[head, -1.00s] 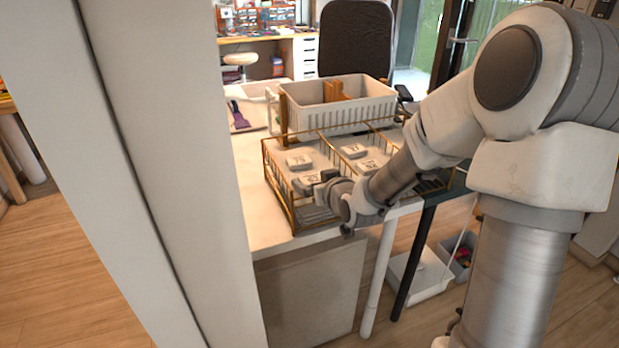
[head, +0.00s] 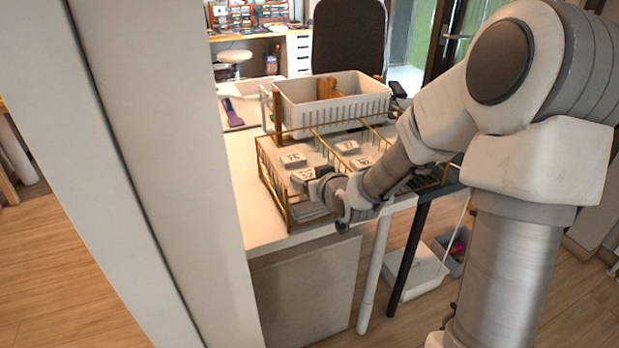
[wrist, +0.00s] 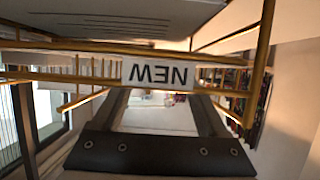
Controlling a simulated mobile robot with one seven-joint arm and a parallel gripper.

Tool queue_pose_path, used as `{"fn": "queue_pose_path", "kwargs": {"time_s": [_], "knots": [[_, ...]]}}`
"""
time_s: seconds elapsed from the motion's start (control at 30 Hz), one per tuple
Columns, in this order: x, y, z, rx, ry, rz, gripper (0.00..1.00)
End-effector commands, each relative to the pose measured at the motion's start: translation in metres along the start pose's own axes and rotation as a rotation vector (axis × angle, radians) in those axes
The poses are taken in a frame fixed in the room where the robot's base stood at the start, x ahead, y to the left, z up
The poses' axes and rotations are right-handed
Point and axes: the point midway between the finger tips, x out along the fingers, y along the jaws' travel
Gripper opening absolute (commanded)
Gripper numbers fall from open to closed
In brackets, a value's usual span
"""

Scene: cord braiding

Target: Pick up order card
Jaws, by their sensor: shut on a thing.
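Several white numbered cards lie in the brass wire rack (head: 291,214) on the table, such as one at the back left (head: 293,158). My gripper (head: 318,182) is at the rack's front left. It is shut on what appears to be the order card (head: 303,174), a white numbered piece at its tip. In the wrist view, my gripper's dark fingers (wrist: 158,112) extend behind a rail with an upside-down "NEW" label (wrist: 157,73). The gripping contact is not clear there.
A white slatted basket (head: 335,105) stands behind the rack. A black chair (head: 348,40) stands behind.

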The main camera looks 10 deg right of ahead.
Motion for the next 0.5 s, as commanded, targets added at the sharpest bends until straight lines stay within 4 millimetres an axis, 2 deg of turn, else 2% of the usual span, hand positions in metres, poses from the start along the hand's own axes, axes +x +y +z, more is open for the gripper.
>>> {"fn": "queue_pose_path", "kwargs": {"time_s": [0.27, 0.3, 0.5], "knots": [[-0.018, 0.001, -0.043, -0.004, 0.004, 0.002, 0.24], [-0.019, 0.012, -0.043, 0.002, 0.001, 0.006, 0.24], [-0.033, 0.048, -0.061, 0.002, 0.000, 0.006, 0.24]]}}
